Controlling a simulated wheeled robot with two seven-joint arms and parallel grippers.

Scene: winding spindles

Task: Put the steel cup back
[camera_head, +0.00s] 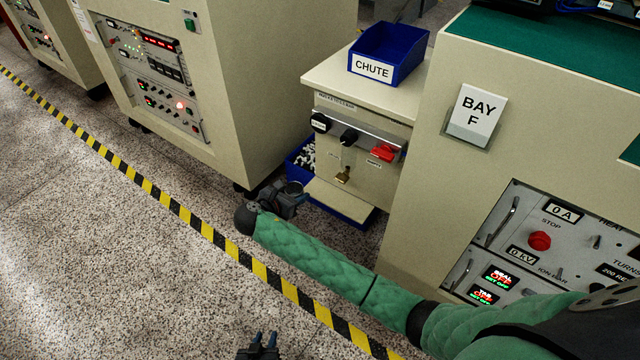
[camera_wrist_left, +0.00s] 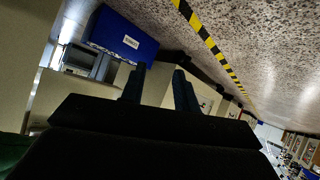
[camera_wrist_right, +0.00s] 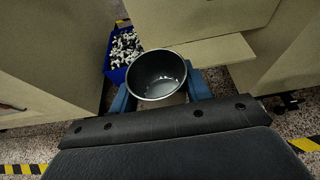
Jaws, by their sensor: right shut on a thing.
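The steel cup (camera_wrist_right: 157,92) shows in the right wrist view, its round mouth facing the camera, with a dark inside and bright glints at the bottom. My right gripper (camera_wrist_right: 160,90) has a blue finger on each side of the cup and is shut on it. In the head view my right gripper (camera_head: 290,197) is low in front of the small machine, and I cannot make out the cup there. My left gripper (camera_head: 263,345) is at the bottom edge of the head view. In the left wrist view its fingers (camera_wrist_left: 158,88) stand apart with nothing between them.
The small machine (camera_head: 355,128) has knobs, a red switch, a padlock and a ledge (camera_head: 335,200). A blue CHUTE bin (camera_head: 390,55) sits on top. A low blue bin (camera_wrist_right: 120,68) holds black and white pieces. The BAY F cabinet (camera_head: 415,200) stands right. The floor left is clear.

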